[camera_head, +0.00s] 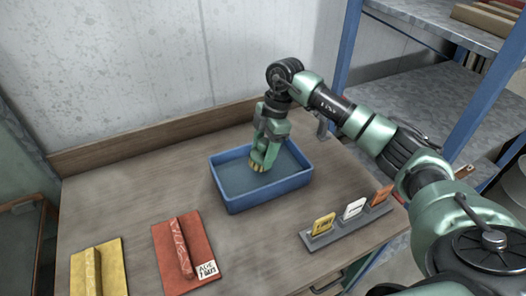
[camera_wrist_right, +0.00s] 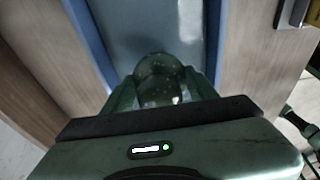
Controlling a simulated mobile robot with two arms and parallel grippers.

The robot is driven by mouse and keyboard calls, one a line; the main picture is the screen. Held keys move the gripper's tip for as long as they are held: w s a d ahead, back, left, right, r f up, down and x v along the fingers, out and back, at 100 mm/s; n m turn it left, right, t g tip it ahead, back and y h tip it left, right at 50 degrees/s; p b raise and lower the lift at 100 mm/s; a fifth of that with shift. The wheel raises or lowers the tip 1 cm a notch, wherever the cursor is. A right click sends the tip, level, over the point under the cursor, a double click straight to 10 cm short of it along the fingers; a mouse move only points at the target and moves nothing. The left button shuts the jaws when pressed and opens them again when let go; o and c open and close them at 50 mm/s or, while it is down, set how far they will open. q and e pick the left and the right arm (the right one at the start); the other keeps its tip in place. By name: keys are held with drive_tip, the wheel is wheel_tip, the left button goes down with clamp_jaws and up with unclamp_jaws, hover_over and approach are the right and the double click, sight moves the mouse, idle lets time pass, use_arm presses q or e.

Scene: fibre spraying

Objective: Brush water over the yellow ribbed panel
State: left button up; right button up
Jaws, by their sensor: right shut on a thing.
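The yellow panel (camera_head: 115,262) lies flat at the front left of the table, with one raised yellow rib (camera_head: 91,272) along it; its near end is cut off by the picture edge. My right gripper (camera_head: 264,155) points down into the blue tray (camera_head: 262,199), which holds water (camera_head: 232,178). In the right wrist view, a rounded greenish thing (camera_wrist_right: 160,78) sits between my fingers above the tray (camera_wrist_right: 90,40). My left gripper is out of view.
A red panel (camera_head: 170,247) with a red rib and a white label (camera_head: 207,268) lies right of the yellow one. A grey holder (camera_head: 345,231) with yellow, white and orange cards stands at the right. A blue-framed shelf (camera_head: 465,100) stands beyond. Table between tray and panels is clear.

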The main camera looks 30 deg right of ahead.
sight(260, 142)
drive_tip(key=shift+a+r+p+v, duration=0.1)
drive_tip(key=shift+a+p+v, duration=0.2)
drive_tip(key=shift+p+v, duration=0.85)
drive_tip(key=shift+a+r+p+v, duration=0.1)
drive_tip(key=shift+a+p+v, duration=0.2)
drive_tip(key=shift+p+v, duration=0.8)
drive_tip(key=shift+a+p+v, duration=0.3)
drive_tip(key=shift+p+v, duration=0.45)
drive_tip(key=shift+v, duration=0.7)
drive_tip(key=shift+f, duration=0.1)
